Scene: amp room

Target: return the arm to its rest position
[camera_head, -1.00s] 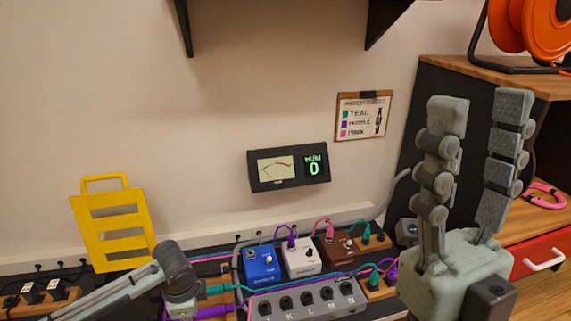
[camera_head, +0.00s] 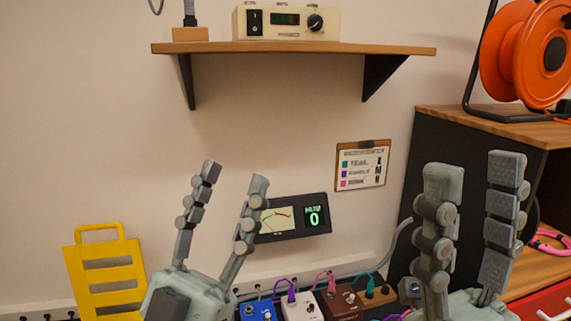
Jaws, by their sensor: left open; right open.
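My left gripper (camera_head: 232,178) points upward in front of the wall, its two fingers spread and nothing between them. It covers the left part of the meter (camera_head: 315,217). My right gripper (camera_head: 474,165) also points upward, open and empty, at the right in front of the dark cabinet. The upper parts of both hands show; the rest of the arms is below the picture or hidden.
A blue pedal (camera_head: 257,311), a white pedal (camera_head: 302,306) and a brown pedal (camera_head: 341,302) with cables stand at the bottom. A yellow rack (camera_head: 107,275) is at left. A wall shelf (camera_head: 300,48) holds a cream device (camera_head: 285,21). An orange reel (camera_head: 525,50) stands on the cabinet (camera_head: 432,165).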

